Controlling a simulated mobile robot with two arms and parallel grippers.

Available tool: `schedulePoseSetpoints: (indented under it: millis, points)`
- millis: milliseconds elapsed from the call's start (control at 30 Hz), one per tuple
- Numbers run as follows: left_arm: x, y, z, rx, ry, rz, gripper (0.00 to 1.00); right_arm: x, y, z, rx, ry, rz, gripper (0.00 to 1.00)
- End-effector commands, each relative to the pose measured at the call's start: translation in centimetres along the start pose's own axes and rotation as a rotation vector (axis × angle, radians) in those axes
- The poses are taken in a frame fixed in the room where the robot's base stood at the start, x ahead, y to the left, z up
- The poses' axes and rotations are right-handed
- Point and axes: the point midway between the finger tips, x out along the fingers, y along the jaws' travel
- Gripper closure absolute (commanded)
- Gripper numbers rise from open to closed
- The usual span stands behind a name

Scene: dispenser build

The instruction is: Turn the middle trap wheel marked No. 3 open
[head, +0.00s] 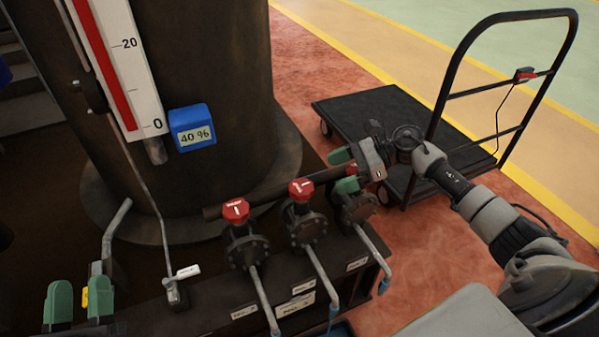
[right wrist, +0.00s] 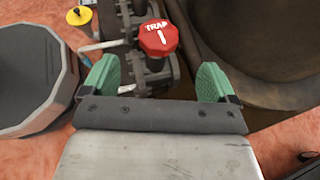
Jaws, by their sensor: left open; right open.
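Three trap valves with red wheels stand in a row on a dark pipe frame in the head view. The middle wheel (head: 301,188) has a white mark on its top; the left wheel (head: 235,210) is similar. The right wheel (head: 355,189) is mostly hidden behind my right gripper. My right gripper (head: 344,171) is open beside the right valve, with nothing between its green fingers. In the right wrist view a red wheel marked TRAP (right wrist: 158,38) lies beyond the open fingers; I cannot tell which wheel. My left gripper (head: 79,300) is open and empty at the lower left.
White label plates (head: 295,303) sit on the frame front, too small to read. A tank (head: 230,90) with a red gauge and a blue display (head: 192,127) reading 40 % stands behind. A black cart (head: 345,105) stands on the right. A lever with a white tag (head: 188,271) is near my left gripper.

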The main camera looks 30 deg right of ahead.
Motion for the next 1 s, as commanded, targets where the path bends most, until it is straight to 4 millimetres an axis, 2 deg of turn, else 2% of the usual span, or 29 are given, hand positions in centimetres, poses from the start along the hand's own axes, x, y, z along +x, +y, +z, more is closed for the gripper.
schedulePoseSetpoints:
  millis: [300, 500, 700, 933, 967, 1000]
  points:
    - [-0.2, 0.3, -1.9, -0.007, 0.175, 0.008, 0.57, 6.0, 0.0, -0.1, 0.0, -0.005, 0.003, 0.12]
    - [-0.5, 0.5, -3.2, -0.012, 0.278, 0.012, 0.57, 8.9, 0.0, -0.1, 0.001, -0.003, 0.001, 0.12]
    - [-0.7, 0.6, -3.7, -0.014, 0.321, 0.014, 0.57, 10.0, -0.1, 0.0, 0.001, -0.002, -0.001, 0.12]
    - [-0.7, 0.6, -3.8, -0.014, 0.324, 0.014, 0.57, 10.0, 0.0, 0.0, 0.002, -0.002, -0.001, 0.12]
    - [-0.7, 0.6, -3.8, -0.014, 0.324, 0.014, 0.57, 10.0, 0.0, 0.0, 0.002, -0.002, -0.001, 0.13]
    - [-0.7, 0.6, -3.8, -0.014, 0.324, 0.014, 0.57, 10.0, 0.0, 0.0, 0.002, -0.002, -0.001, 0.19]
